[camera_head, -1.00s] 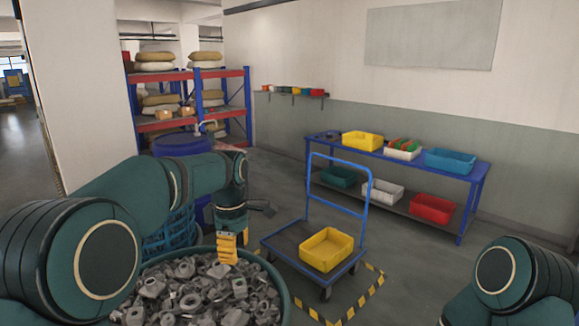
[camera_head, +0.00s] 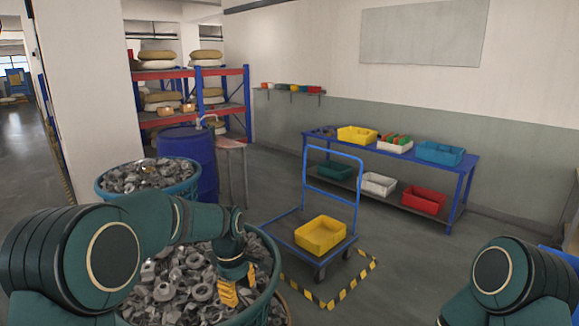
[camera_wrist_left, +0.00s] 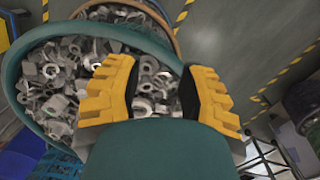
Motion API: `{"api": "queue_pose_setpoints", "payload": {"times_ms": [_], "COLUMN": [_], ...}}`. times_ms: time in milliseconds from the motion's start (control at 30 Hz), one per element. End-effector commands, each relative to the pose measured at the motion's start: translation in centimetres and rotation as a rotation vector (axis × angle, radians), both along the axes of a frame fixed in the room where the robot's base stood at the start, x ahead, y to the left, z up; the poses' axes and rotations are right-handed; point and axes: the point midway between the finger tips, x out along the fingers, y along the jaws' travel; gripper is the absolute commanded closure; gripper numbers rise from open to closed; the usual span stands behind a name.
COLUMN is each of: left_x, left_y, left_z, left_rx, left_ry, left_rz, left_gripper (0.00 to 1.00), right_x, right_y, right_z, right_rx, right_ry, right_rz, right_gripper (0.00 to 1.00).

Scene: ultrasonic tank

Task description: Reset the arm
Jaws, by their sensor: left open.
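My left gripper (camera_head: 232,289) has yellow fingers and hangs over the near teal tub (camera_head: 266,301) of grey metal parts in the head view. In the left wrist view the two fingers of my left gripper (camera_wrist_left: 160,92) are spread apart with nothing between them. Grey metal parts (camera_wrist_left: 55,75) in the tub lie beyond the fingers. My right arm (camera_head: 510,285) shows at the lower right of the head view, but its gripper is out of the frame.
A second tub (camera_head: 190,190) of parts stands behind, beside a blue drum (camera_head: 187,153). A blue trolley (camera_head: 283,228) with a yellow bin (camera_head: 320,234) stands right of the near tub. A blue bench (camera_head: 468,164) with bins stands by the wall. Floor between them is clear.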

Motion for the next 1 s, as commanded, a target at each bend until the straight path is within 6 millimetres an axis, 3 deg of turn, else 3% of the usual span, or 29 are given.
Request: {"api": "queue_pose_setpoints", "payload": {"times_ms": [33, 167, 300, 400, 500, 700, 833, 1000], "left_x": [-0.9, -3.6, -8.2, -12.3, -16.5, -22.5, -24.1, -24.4], "left_y": [0.1, -0.2, -0.6, -0.9, -1.3, -1.8, -1.9, -1.9], "left_z": [-3.9, -12.3, -20.8, -25.9, -29.6, -32.8, -33.3, -33.2], "left_rx": [-0.017, -0.073, -0.13, -0.158, -0.172, -0.164, -0.153, -0.148], "left_ry": [0.004, -0.031, -0.093, -0.147, -0.206, -0.298, -0.327, -0.335], "left_rz": [-0.056, -0.23, -0.422, -0.552, -0.671, -0.835, -0.884, -0.895], "left_gripper": [0.61, 0.61, 0.61, 0.61, 0.61, 0.61, 0.61, 0.61], "right_x": [0.0, -0.1, -0.3, -0.3, -0.4, -0.5, -0.5, -0.5], "right_y": [0.0, 0.1, 0.1, 0.2, 0.2, 0.3, 0.3, 0.3], "right_z": [-1.1, -2.7, -4.8, -6.2, -7.5, -9.2, -9.5, -9.4], "right_rx": [-0.001, -0.002, -0.005, -0.006, -0.007, -0.01, -0.01, -0.01], "right_ry": [0.001, 0.004, 0.008, 0.01, 0.012, 0.014, 0.014, 0.014], "right_rz": [0.0, 0.001, 0.002, 0.002, 0.003, 0.003, 0.004, 0.004], "right_gripper": [0.53, 0.53, 0.53, 0.53, 0.53, 0.53, 0.53, 0.53]}}
